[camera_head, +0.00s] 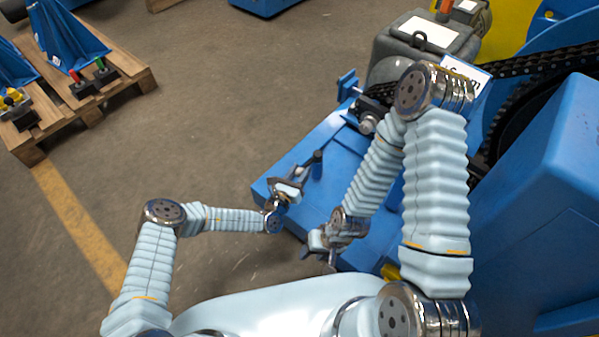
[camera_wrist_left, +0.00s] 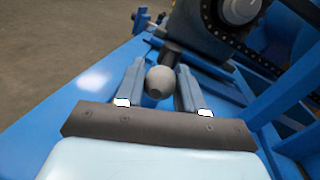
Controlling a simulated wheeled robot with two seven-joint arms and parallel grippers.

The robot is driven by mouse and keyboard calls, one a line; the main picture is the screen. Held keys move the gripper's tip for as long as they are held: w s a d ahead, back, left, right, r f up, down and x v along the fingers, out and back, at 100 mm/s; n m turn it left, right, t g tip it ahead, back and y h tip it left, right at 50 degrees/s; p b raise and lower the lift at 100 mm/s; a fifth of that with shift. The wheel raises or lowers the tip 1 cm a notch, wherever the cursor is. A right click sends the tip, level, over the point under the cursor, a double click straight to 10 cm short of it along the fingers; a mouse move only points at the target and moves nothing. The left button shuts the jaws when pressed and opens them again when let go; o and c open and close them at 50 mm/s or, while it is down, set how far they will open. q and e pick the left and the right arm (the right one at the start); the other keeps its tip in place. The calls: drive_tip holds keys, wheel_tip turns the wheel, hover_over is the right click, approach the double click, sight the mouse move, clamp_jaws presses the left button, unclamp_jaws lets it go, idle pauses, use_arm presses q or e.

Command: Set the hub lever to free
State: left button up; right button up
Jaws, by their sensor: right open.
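The hub lever's grey ball knob (camera_wrist_left: 160,82) is between the two fingers of my left gripper (camera_wrist_left: 160,80) in the left wrist view. The fingers appear to touch it on both sides. In the head view my left gripper (camera_head: 300,178) is over the blue base plate, and the knob is too small to make out there. My right gripper (camera_head: 322,250) is open and empty, lower down near the plate's front edge.
The blue base plate (camera_head: 268,183) carries the machine. A black chain (camera_head: 545,62) and a blue guard (camera_head: 560,150) are on the right. A grey motor housing (camera_head: 425,38) stands behind. A wooden pallet (camera_head: 135,80) is at the far left. The floor between is clear.

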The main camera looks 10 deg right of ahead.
use_arm(q)
drive_tip(key=o, duration=0.4)
drive_tip(key=shift+c, duration=0.2)
drive_tip(key=p+v, duration=0.1)
drive_tip(key=v, duration=1.3)
drive_tip(key=shift+d+r, duration=0.1)
